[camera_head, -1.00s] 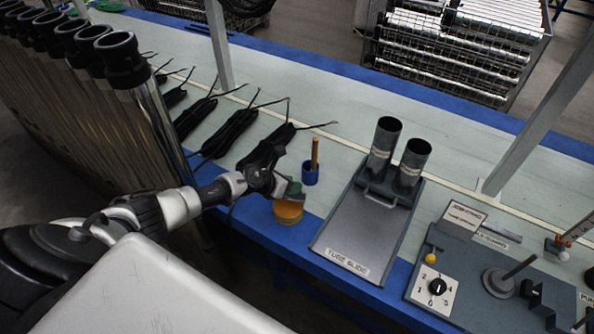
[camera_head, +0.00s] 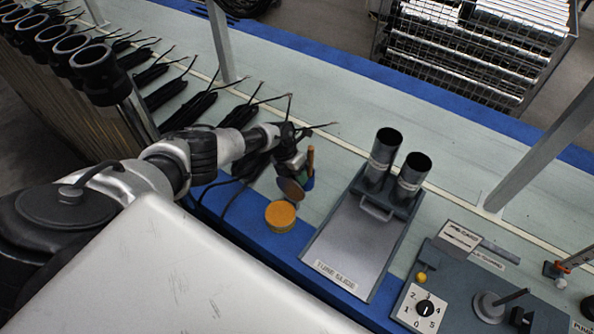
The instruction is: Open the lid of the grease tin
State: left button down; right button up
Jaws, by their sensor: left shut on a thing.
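The grease tin (camera_head: 281,217) stands on the blue front edge of the bench, left of the tube slide. Its top shows a round yellow-orange surface. My left gripper (camera_head: 291,178) is above and behind the tin, apart from it. It is shut on a thin round brownish disc, the lid (camera_head: 291,189), which hangs tilted beside the blue cup. The fingertips are partly hidden by the gripper body. My right gripper is not in view.
A blue cup (camera_head: 309,183) with a wooden handle (camera_head: 310,158) stands right behind the lid. The tube slide (camera_head: 350,245) with two upright tubes is to the right, then a dial panel (camera_head: 425,308). Black cable bundles (camera_head: 190,108) lie on the bench at left.

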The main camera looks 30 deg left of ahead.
pick_arm(q)
jog(key=shift+w+f+g+b, duration=0.3)
jog(key=shift+w+g+b, duration=0.35)
jog(key=shift+b, duration=0.55)
jog(key=shift+s, duration=0.1)
jog(key=c, duration=0.8)
grip_release()
jog(key=shift+c, duration=0.2)
jog(key=v, duration=1)
jog(key=shift+r, duration=0.35)
jog(key=shift+a, duration=0.15)
